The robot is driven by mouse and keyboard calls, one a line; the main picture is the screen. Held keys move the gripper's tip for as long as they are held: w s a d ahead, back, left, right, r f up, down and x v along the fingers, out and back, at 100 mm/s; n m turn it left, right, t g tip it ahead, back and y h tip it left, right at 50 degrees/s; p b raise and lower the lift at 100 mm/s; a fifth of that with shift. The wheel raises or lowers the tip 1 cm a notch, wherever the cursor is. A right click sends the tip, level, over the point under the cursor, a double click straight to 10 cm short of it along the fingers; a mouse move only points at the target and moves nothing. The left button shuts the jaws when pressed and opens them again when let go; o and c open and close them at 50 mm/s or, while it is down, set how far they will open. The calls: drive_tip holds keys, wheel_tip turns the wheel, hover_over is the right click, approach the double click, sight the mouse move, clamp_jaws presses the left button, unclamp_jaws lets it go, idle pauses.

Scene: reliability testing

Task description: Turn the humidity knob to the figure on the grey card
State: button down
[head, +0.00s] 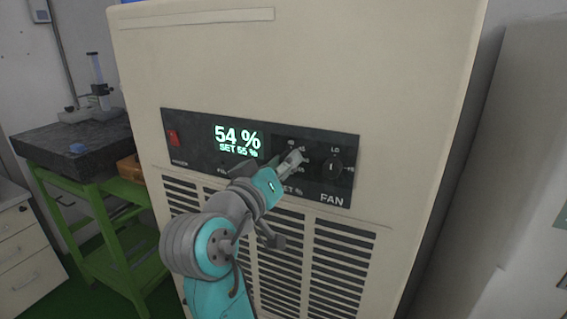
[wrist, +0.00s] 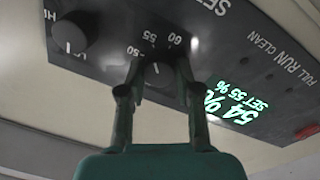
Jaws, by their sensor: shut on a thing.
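The humidity knob (wrist: 158,76) is a dark knob on the black control panel of a beige cabinet, with figures such as 50 and 60 around it. My gripper (wrist: 160,68) is shut on it, one finger on each side. In the head view my gripper (head: 294,158) reaches the panel from below left and hides most of the knob. The green display (head: 238,140) reads 54 % and SET 55 %. It shows upside down in the wrist view (wrist: 236,103). I cannot make out the grey card in either view.
The fan knob (head: 332,168) is right of my gripper, close by on the panel. A red switch (head: 174,138) is at the panel's left end. Vent slots (head: 335,255) lie below. A green bench (head: 95,205) with a dark top stands left of the cabinet.

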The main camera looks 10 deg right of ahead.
drive_tip(key=shift+f+n+t, duration=0.15)
drive_tip(key=shift+n+t, duration=0.15)
drive_tip(key=shift+n, duration=4.9)
drive_tip(key=c, duration=0.8)
unclamp_jaws()
drive_tip(key=shift+s+a, duration=0.1)
drive_tip(key=v, duration=1.1)
drive_tip(key=shift+s+a, duration=0.15)
drive_tip(key=shift+s, duration=0.25)
